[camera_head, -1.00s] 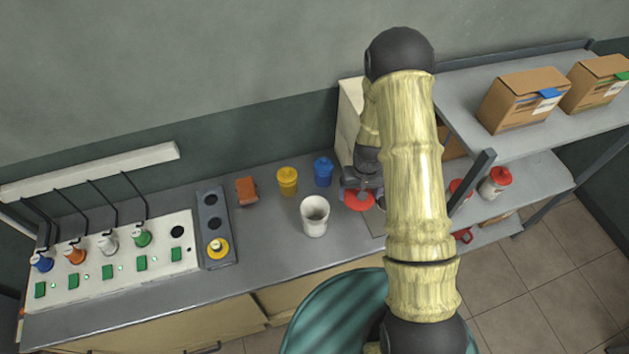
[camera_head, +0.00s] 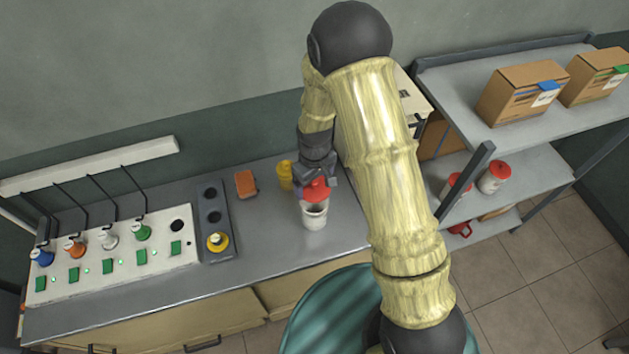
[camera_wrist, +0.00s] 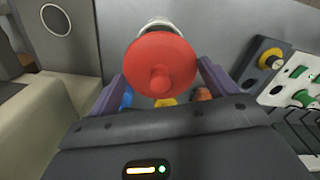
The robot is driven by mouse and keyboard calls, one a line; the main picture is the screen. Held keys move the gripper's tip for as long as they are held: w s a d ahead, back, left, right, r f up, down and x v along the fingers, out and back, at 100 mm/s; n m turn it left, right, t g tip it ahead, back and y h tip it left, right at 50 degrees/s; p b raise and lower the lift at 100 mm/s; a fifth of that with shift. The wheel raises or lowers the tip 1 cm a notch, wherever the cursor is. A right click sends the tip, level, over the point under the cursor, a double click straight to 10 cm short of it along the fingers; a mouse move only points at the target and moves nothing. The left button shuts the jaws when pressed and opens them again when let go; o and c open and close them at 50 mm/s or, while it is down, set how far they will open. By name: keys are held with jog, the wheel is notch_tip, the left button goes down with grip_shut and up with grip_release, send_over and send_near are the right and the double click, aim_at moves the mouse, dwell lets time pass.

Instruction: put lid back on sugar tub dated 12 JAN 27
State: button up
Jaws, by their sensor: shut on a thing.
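My gripper (camera_head: 318,181) is shut on a red lid (camera_head: 316,191) with a small knob. It holds the lid above the white tub (camera_head: 314,217) on the counter, over the far part of its mouth. The tub's opening still shows in the head view, so the lid is not seated on it. In the wrist view the lid (camera_wrist: 160,66) lies between the two purple fingers (camera_wrist: 160,80) and hides most of the tub (camera_wrist: 158,24). No date is readable on the tub.
An orange block (camera_head: 245,184) and a grey holder (camera_head: 213,215) are to the left. A control panel (camera_head: 110,262) fills the counter's left. Red-lidded tubs (camera_head: 494,177) stand on the right shelf. The front counter is clear.

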aim_at(315, 195)
jog(key=shift+f+b, duration=2.3)
jog(key=shift+f, duration=0.95)
jog(key=shift+f, duration=0.1)
dwell(0.4)
jog(key=o, duration=0.8)
jog(key=shift+r+p, duration=2.3)
jog(key=shift+r, duration=1.25)
